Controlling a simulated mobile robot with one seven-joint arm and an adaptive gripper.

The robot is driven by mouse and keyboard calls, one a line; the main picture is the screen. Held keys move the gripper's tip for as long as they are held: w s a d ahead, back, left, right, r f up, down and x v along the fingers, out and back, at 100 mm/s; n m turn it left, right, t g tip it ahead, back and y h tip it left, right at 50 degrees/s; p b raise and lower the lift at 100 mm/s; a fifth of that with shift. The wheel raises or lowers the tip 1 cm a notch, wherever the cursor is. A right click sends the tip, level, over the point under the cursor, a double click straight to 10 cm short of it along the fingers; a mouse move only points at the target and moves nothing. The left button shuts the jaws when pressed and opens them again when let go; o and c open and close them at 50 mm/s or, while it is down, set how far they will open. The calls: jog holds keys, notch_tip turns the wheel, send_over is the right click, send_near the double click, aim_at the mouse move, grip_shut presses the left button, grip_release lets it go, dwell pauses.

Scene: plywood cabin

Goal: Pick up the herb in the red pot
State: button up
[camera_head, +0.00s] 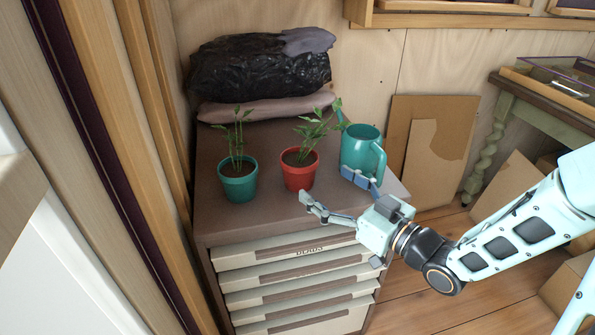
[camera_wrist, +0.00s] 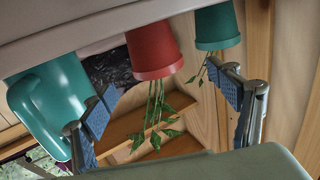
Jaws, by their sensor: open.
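The herb in the red pot (camera_head: 299,171) stands upright on top of a drawer cabinet, between a green pot and a teal watering can. Its green leaves (camera_head: 318,126) rise above the rim. My gripper (camera_head: 338,194) is open and empty at the cabinet's front edge, in front of the red pot and apart from it. In the wrist view, which is upside down, the red pot (camera_wrist: 154,53) shows between and beyond the two open fingers (camera_wrist: 165,112), with its leaves (camera_wrist: 160,118) hanging downward in the picture.
The green pot with a herb (camera_head: 238,182) stands to the left. The watering can (camera_head: 361,150) stands close to the right of the red pot, near a finger. Black and mauve bags (camera_head: 262,72) lie behind. The cabinet top (camera_head: 268,215) is bare in front of the pots.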

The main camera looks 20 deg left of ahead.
aim_at(299, 162)
jog(key=b+x, duration=0.1)
jog(key=x, duration=0.3)
jog(key=shift+w+a, duration=0.2)
jog(key=shift+a, duration=0.1)
jog(key=shift+w+b+x, duration=0.15)
jog(key=shift+b+x, duration=0.35)
jog(key=shift+x, duration=0.85)
jog(key=shift+w+b+x, duration=0.2)
jog(key=shift+b+x, duration=0.3)
jog(key=shift+x, duration=0.85)
jog(key=shift+d+f, duration=0.15)
jog(key=shift+d, duration=0.1)
jog(key=shift+c, duration=0.4)
jog(key=c, duration=1.6)
